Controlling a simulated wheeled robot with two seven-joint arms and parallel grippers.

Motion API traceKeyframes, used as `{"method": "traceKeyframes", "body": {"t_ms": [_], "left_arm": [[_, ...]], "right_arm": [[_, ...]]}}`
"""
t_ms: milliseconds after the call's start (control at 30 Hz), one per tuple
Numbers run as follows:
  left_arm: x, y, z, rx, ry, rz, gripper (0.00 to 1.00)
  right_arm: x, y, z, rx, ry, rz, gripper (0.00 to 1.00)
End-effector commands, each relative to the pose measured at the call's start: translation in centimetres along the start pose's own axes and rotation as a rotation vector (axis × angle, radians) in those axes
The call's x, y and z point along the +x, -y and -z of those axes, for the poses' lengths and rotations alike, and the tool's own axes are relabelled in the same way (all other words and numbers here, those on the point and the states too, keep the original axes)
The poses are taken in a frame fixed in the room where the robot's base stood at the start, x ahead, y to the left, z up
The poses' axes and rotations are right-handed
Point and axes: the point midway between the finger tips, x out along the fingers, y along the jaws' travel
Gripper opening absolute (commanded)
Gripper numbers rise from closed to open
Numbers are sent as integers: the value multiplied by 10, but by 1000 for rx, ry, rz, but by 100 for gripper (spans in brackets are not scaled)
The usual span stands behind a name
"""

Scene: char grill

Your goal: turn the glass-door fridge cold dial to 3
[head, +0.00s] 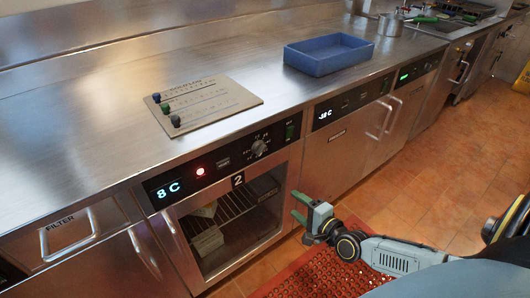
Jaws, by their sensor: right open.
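The glass-door fridge (268,192) is built in under the steel counter, with a label 2 on its door frame. Its cold dial (259,147) is a round knob on the black panel above the door, with small marks around it. The marks are too small to read, so I cannot tell its setting. The panel display (167,189) reads 8 C, and a red light (200,171) glows beside it. My right gripper (294,205) is open and empty, below and right of the dial, in front of the fridge's right side. My left gripper is not in view.
A board with coloured knobs (212,104) and a blue tray (328,54) lie on the counter. A second unit, its display (325,114) showing a minus reading, stands to the right. A red perforated mat (310,272) covers the floor in front. The space before the dial is clear.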

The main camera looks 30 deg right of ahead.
Motion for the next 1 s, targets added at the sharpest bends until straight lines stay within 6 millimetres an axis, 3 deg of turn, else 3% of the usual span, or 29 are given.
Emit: {"method": "traceKeyframes", "body": {"t_ms": [33,100,233,467,633,1000], "left_arm": [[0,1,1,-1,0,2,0],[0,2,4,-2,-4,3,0],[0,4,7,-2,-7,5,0],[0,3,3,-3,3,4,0],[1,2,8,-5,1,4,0],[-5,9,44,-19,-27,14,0]], "right_arm": [[2,32,-7,149,20,65,59],[2,64,-13,343,38,128,59],[0,98,-20,582,66,187,59],[9,113,-23,688,77,209,59],[35,118,-22,685,76,210,59],[100,132,-23,681,76,208,59]]}}
